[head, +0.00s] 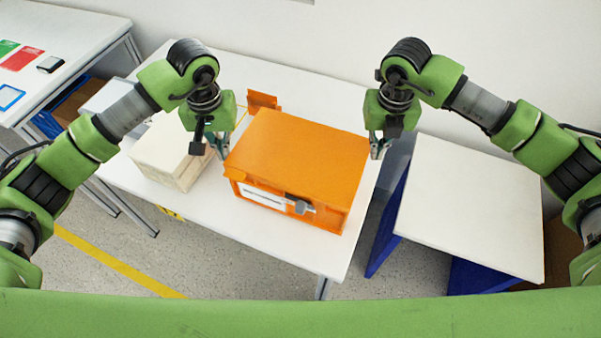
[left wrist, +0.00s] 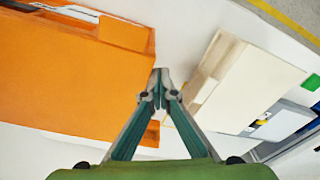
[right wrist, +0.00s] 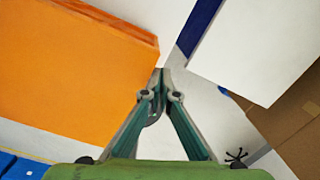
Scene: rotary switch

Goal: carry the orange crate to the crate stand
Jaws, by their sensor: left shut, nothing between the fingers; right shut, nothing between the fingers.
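The orange crate (head: 298,152) sits on the white table, its front with a white label and grey latch facing me. It also shows in the left wrist view (left wrist: 70,75) and in the right wrist view (right wrist: 70,70). My left gripper (head: 221,153) is shut and empty beside the crate's left side, between it and a cream box. My right gripper (head: 377,152) is shut and empty beside the crate's right side. I cannot tell whether either fingertip touches the crate. A stand with a white top and blue sides (head: 470,205), likely the crate stand, is right of the table, its top bare.
The cream box (head: 165,155) stands on the table (head: 305,248) left of the crate. Another table (head: 60,35) with cards and small items is at the far left. A gap separates the table from the stand. A yellow line (head: 115,260) marks the floor.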

